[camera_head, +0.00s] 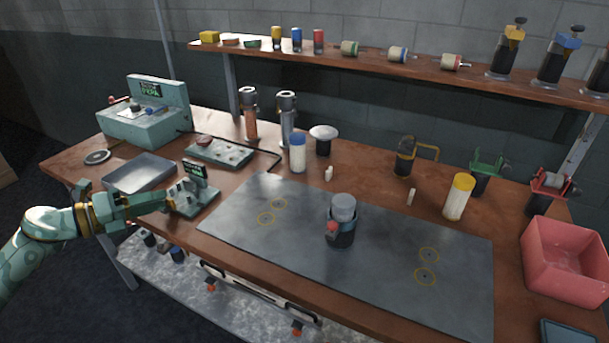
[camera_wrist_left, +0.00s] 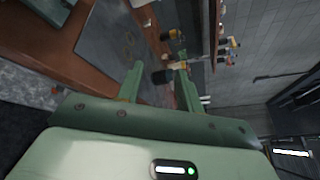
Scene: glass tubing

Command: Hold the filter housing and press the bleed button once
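The likely filter housing (camera_head: 342,231) stands upright on the grey mat, a dark cylinder with a grey, translucent-looking top. A red knob (camera_head: 332,230), apparently the bleed button, sticks out on its left front side. My left gripper (camera_head: 168,199) is at the table's left front, well left of the housing and beside a small green device (camera_head: 193,192). In the left wrist view its two fingers (camera_wrist_left: 160,84) stand apart with nothing gripped. A dark object shows beyond them; I cannot tell which one. My right gripper is not in view.
The grey mat (camera_head: 265,245) has yellow ring marks and is otherwise clear around the housing. Behind it stand a blue-capped jar (camera_head: 298,154) and a yellow-capped jar (camera_head: 459,197). A red bin (camera_head: 562,262) is at right, a metal tray (camera_head: 140,174) at left.

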